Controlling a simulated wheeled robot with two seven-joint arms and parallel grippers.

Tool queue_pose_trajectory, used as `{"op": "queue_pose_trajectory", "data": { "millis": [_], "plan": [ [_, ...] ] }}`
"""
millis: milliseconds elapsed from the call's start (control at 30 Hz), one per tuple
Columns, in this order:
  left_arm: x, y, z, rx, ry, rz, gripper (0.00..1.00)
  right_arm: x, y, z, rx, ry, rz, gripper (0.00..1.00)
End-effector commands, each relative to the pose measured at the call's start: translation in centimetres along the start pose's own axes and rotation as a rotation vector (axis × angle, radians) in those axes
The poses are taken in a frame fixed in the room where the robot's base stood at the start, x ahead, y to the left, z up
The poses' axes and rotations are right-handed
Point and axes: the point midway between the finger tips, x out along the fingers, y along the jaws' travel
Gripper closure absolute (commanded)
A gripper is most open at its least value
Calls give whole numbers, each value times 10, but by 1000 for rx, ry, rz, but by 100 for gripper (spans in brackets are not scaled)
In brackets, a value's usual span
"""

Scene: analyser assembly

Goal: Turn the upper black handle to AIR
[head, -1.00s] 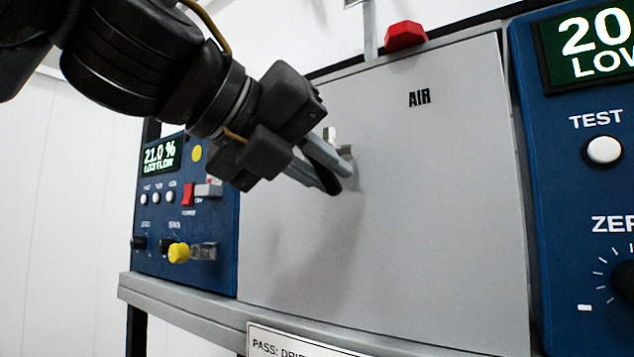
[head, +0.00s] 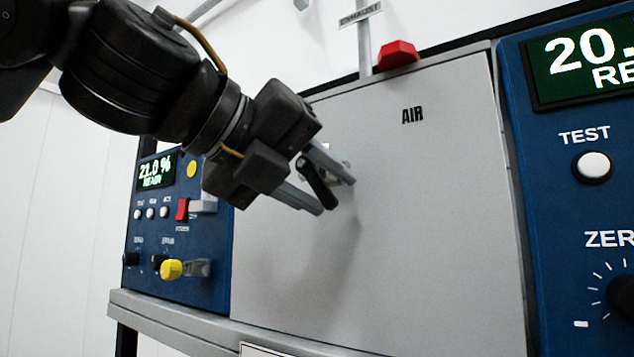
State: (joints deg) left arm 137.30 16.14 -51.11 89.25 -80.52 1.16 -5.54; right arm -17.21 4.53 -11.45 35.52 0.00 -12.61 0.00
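The black handle (head: 317,183) sits on the grey panel (head: 430,210), lying diagonally from upper left to lower right. My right gripper is out of view.
A blue analyser (head: 178,225) at left reads 21.0 % READY. Another blue unit (head: 560,190) at right also shows a READY display, partly cut off. A red knob (head: 398,54) is above the panel. The panel's lower right is clear.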

Motion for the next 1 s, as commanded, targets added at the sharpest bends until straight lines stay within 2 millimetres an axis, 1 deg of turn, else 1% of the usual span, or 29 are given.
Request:
{"op": "queue_pose_trajectory", "data": {
  "millis": [167, 267, 500, 600, 700, 800, 1000],
  "plan": [
    [-4, 0, 0, 0, -1, 0, 64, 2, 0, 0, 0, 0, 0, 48],
    [-16, 1, -1, 0, -2, -2, 64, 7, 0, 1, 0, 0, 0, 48],
    [-65, 1, 0, 0, -5, -1, 64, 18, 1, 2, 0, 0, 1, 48],
    [-83, 1, 0, -1, -4, -1, 64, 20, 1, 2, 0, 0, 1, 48],
    [-96, 1, 0, -1, -2, 0, 64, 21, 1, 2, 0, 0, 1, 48],
    [-104, 0, 0, 0, -2, 0, 64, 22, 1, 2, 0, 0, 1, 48],
    [-108, 0, 0, 0, 1, 1, 64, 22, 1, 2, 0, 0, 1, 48]
  ]
}}
